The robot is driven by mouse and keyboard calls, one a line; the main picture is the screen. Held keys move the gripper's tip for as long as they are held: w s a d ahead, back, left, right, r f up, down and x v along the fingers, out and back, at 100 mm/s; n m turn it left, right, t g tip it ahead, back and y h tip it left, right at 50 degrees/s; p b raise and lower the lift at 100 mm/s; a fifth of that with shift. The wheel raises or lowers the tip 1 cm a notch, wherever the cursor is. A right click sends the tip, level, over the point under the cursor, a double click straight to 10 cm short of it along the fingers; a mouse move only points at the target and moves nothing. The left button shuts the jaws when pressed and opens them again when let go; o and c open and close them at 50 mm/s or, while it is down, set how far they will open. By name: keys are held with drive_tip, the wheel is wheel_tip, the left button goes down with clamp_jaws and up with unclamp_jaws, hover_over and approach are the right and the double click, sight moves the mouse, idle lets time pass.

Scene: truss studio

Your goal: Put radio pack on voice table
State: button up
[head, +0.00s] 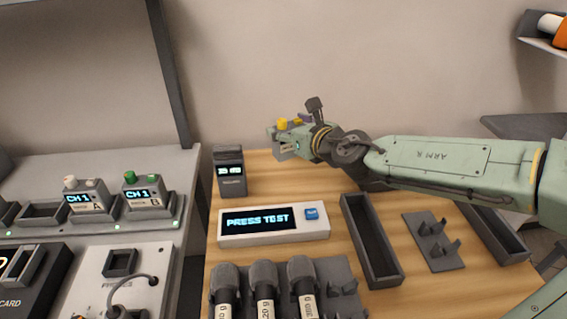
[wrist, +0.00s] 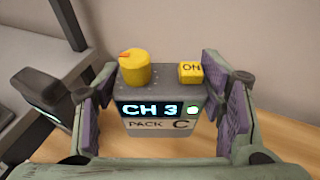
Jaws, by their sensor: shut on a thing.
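My gripper (head: 292,138) is shut on a grey radio pack (wrist: 160,91) and holds it above the back of the wooden table (head: 190,307), near the wall. In the wrist view the pack sits between both purple finger pads, display facing the camera. It reads "CH 3" and "PACK C", with a green light, a yellow knob and a yellow "ON" button on top. In the head view the pack (head: 284,152) is small and partly covered by the gripper. Whether its underside touches anything is not clear.
A dark handheld unit (head: 230,173) stands at the table's back left. In front are a "PRESS TEST" box (head: 232,238), several microphones (head: 263,276), an empty dark tray (head: 369,240) and a bracket plate (head: 449,256).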

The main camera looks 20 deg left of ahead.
sight(289, 158)
wheel_tip(289, 158, down, 9)
drive_tip(key=shift+r+p, duration=0.2)
drive_tip(key=shift+p, duration=0.3)
drive_tip(key=shift+f, duration=0.25)
drive_tip(key=o, duration=1.3)
drive_tip(key=shift+r, duration=0.1)
drive_tip(key=shift+r, duration=0.1)
drive_tip(key=b+v, duration=0.2)
drive_tip(key=v, duration=1)
drive_tip(key=shift+b, duration=0.4)
drive_tip(key=shift+r, duration=0.1)
